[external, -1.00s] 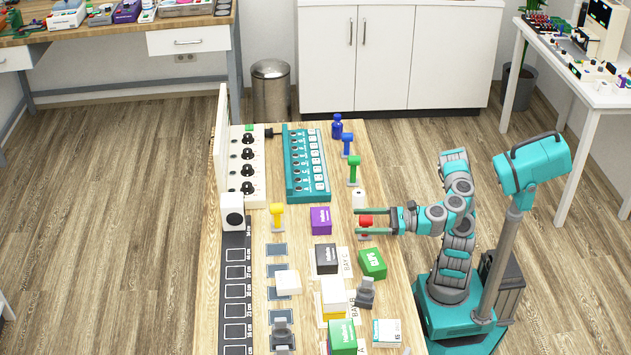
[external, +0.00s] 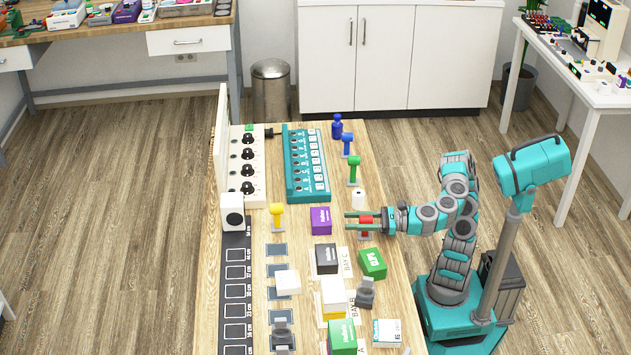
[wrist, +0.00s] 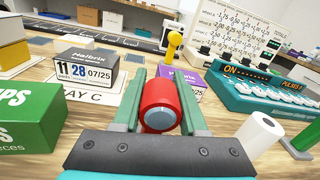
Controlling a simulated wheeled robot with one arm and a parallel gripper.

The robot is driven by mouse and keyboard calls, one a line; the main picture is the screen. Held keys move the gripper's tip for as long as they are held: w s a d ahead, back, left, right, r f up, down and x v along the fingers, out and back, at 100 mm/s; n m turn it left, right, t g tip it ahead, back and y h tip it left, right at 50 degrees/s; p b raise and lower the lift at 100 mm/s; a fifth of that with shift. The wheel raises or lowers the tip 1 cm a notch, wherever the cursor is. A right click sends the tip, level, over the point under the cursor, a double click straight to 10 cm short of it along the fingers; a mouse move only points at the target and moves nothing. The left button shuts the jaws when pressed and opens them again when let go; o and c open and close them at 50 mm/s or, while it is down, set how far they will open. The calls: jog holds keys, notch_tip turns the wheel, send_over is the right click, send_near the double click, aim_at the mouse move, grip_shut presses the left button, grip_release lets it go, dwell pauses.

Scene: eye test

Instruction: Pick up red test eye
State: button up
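The red test eye (external: 366,219) is a red cylindrical head on a small stand with a pale base, near the right edge of the wooden bench. My gripper (external: 347,220) reaches in from the right, with one green finger on each side of the red head and the fingertips past it. In the wrist view, the red head (wrist: 158,95) with its grey-blue round face sits between the fingers (wrist: 160,88), which appear to press on its sides. The base still seems to be at bench level. Its stem is mostly hidden by the head and fingers.
A white cylinder (external: 358,199) stands just behind the red eye. A purple box (external: 320,221) is to its left, a green box (external: 372,263) and black box (external: 326,258) in front. Green (external: 354,168), blue (external: 347,143) and yellow (external: 277,215) test eyes stand farther off.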

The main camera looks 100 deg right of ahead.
grip_shut()
jog(key=shift+r, duration=0.1)
dwell(0.3)
